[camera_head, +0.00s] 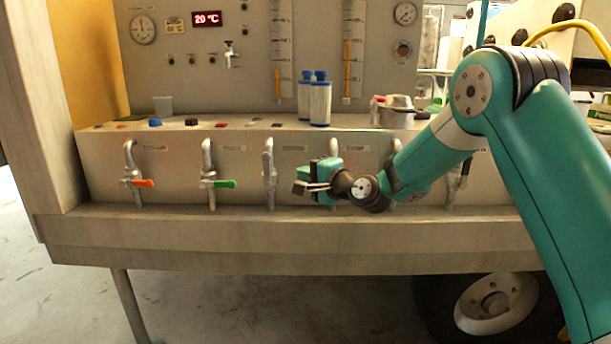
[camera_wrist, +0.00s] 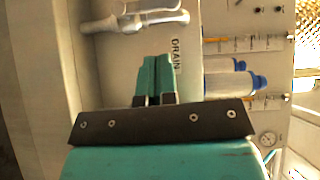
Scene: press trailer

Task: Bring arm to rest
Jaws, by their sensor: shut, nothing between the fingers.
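My gripper (camera_head: 300,188) is at the end of my teal arm, in front of the trailer's row of taps in the head view. Its two fingers are together with nothing between them. In the wrist view the closed teal fingers (camera_wrist: 155,78) point toward the panel, beside a label reading DRAIN (camera_wrist: 175,54). A grey tap (camera_head: 269,172) stands just left of the gripper in the head view. A tap also shows in the wrist view (camera_wrist: 135,20), apart from the fingers. My forearm and wrist hide parts of the taps behind them.
A tap with an orange handle (camera_head: 143,184) and one with a green handle (camera_head: 224,184) are further left. Blue-capped filter cylinders (camera_head: 320,104), a clear cup (camera_head: 162,105) and a metal pot (camera_head: 397,112) stand on the ledge (camera_head: 240,126) above. The floor in front is open.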

